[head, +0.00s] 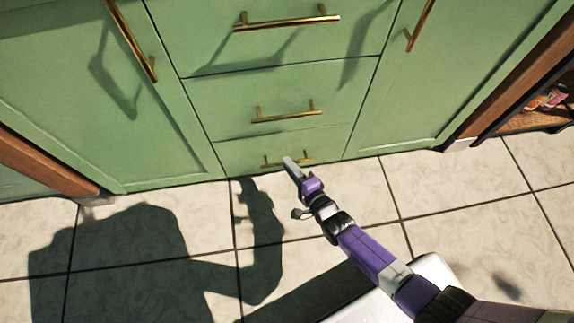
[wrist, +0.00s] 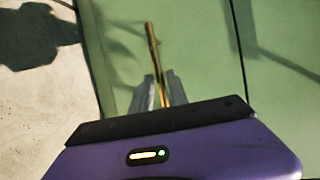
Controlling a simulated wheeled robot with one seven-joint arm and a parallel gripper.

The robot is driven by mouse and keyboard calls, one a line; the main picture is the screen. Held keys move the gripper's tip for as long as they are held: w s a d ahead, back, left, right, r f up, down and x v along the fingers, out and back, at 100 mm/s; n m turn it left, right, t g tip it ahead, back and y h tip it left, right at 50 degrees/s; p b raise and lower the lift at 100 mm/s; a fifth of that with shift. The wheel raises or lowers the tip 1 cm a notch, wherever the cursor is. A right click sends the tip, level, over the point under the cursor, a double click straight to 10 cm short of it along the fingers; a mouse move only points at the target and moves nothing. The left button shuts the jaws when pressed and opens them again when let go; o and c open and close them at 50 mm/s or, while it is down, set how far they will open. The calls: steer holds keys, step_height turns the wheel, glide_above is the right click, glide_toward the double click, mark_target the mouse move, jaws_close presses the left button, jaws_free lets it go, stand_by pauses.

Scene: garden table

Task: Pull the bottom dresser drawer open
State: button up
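The bottom drawer (head: 235,156) is the lowest of the stacked green drawers in the middle of the cabinet, and its front looks flush and closed. Its brass bar handle (head: 272,163) is partly covered by my gripper (head: 289,163) in the head view. In the wrist view, the handle (wrist: 153,48) runs between the two grey fingers of my gripper (wrist: 161,88). The fingers sit close on both sides of the bar and look shut on it. The fingertips' exact contact is too blurred to make out.
Above are the middle drawer handle (head: 285,115) and the top drawer handle (head: 288,23). Green doors with brass handles stand on both sides. A dark open shelf (head: 530,120) is at the far right. The tiled floor (head: 440,210) before the drawers is clear.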

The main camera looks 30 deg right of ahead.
steer(key=shift+w+f+b, duration=0.15)
steer(key=shift+w+b, duration=0.2)
steer(key=shift+w, duration=0.55)
jaws_close()
stand_by(0.9)
